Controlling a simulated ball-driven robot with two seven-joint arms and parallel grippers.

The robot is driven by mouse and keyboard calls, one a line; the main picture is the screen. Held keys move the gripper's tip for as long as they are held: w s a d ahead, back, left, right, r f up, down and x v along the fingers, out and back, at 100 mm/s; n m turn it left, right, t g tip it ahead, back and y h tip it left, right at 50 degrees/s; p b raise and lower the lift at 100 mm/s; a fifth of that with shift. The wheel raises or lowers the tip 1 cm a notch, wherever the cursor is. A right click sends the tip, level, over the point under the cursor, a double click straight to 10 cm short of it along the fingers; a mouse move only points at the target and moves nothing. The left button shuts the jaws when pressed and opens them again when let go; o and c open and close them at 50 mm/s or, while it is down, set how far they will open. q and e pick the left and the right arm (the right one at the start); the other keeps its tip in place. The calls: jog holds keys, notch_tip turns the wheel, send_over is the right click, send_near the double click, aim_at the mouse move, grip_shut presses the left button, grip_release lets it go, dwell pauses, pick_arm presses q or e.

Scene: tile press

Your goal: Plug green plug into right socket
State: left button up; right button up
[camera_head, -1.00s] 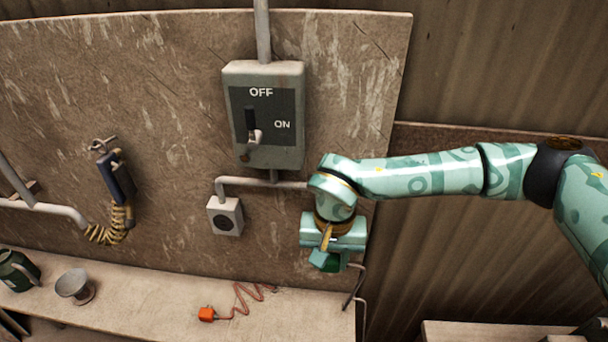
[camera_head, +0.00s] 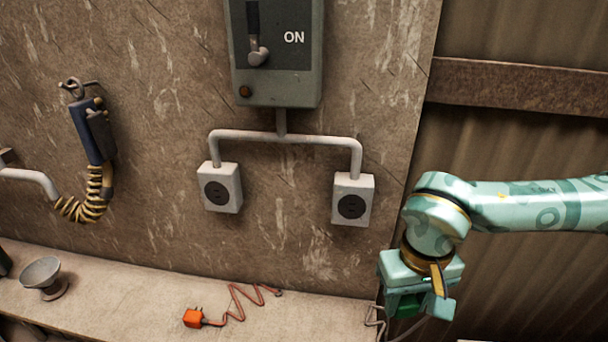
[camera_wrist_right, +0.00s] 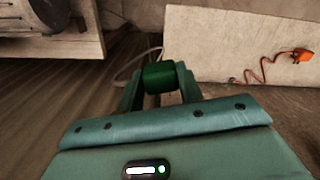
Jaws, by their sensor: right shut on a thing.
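The green plug (camera_wrist_right: 159,76) is held between the fingers of my right gripper (camera_wrist_right: 160,84) in the right wrist view, with a grey cable trailing from it. In the head view my right gripper (camera_head: 415,302) is at the lower right, beyond the right end of the shelf, and the plug (camera_head: 407,305) shows only partly between its fingers. The right socket (camera_head: 352,200) is a pale box with a dark round face on the wall, up and left of the gripper and apart from it. The left socket (camera_head: 220,188) looks alike and is empty. My left gripper is not in view.
An orange plug (camera_head: 194,317) with a coiled red cord lies on the shelf (camera_head: 110,290); it also shows in the right wrist view (camera_wrist_right: 301,56). A metal cup (camera_head: 42,274) stands at left. A switch box (camera_head: 277,75) is above the sockets. A blue handset (camera_head: 88,135) hangs at left.

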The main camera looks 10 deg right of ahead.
notch_tip(320, 180, down, 6)
jog(key=s+a+y+b, duration=0.1)
jog(key=s+a+b, duration=0.1)
jog(key=s, duration=0.1)
jog(key=w+a+f+b, duration=0.1)
jog(key=w+a+f, duration=0.1)
jog(key=a, duration=0.1)
jog(key=w+a+f+y+b, duration=0.1)
jog(key=w+a+f, duration=0.1)
jog(key=a+f, duration=0.1)
jog(key=w+a+f+y+b, duration=0.1)
jog(key=a+f, duration=0.1)
jog(key=a, duration=0.1)
jog(key=shift+w+a+f+t, duration=0.15)
jog(key=shift+w+a+t, duration=0.25)
jog(key=w, duration=0.2)
jog(key=w+r+y, duration=0.1)
jog(key=shift+w, duration=0.4)
jog(key=shift+f+b, duration=1.55)
jog(key=shift+f, duration=0.75)
